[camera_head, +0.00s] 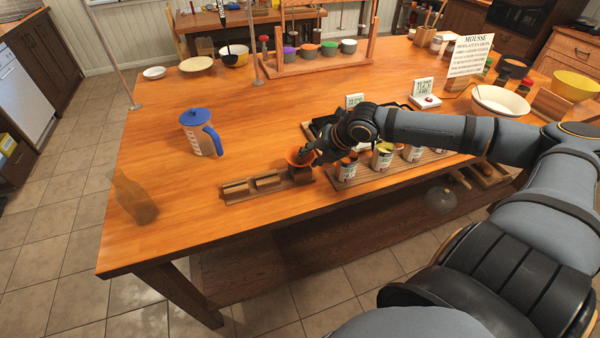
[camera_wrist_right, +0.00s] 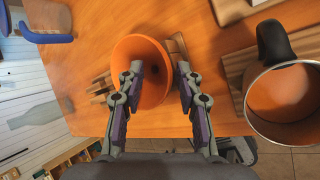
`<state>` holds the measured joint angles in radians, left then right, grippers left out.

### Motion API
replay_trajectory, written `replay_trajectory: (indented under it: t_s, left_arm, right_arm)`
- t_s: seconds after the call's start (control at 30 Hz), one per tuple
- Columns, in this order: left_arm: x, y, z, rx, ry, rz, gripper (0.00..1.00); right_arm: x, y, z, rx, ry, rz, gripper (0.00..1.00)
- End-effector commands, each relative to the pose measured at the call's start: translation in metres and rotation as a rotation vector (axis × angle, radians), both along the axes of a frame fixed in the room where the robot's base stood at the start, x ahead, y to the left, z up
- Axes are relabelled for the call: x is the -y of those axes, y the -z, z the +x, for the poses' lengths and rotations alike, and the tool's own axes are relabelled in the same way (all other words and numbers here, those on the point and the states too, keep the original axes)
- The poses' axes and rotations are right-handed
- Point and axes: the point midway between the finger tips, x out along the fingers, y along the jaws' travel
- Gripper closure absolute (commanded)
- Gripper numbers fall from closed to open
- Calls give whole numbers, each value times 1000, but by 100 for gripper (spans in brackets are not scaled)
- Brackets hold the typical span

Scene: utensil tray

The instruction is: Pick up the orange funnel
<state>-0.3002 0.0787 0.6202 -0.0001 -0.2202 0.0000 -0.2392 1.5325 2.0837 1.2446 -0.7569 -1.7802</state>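The orange funnel (camera_head: 297,158) sits in a small wooden rack (camera_head: 235,191) near the table's front edge, partly hidden by my right gripper in the head view. In the right wrist view the funnel (camera_wrist_right: 152,92) shows large, its wide mouth towards the camera. My right gripper (camera_wrist_right: 158,70) is open. Its left finger overlaps the funnel's mouth and its right finger is just outside the right rim, so the wall lies between them. I cannot tell whether either finger touches it. My left gripper is not in view.
Several cans (camera_head: 382,157) stand on a wooden tray right of the funnel. A round metal-rimmed container (camera_wrist_right: 286,104) with a black handle is close to my right gripper. A blue-lidded jug (camera_head: 196,133) and a faint bottle (camera_head: 134,200) stand left. The table (camera_head: 150,110) around the jug is clear.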

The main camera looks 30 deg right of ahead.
Motion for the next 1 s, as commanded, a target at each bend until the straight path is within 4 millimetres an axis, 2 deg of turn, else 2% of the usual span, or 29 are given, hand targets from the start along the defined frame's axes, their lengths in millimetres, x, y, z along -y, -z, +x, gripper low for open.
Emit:
replay_trajectory:
  t_s: [0.03,0.3,0.57,1.0]
  left_arm:
    - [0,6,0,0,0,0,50]
    - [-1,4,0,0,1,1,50]
    - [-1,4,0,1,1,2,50]
    - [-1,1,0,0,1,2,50]
  right_arm:
    - [0,3,1,1,0,-1,64]
    - [0,0,1,0,-1,-1,64]
    - [0,0,1,0,-1,-1,100]
    - [-1,-2,1,-1,0,-1,100]
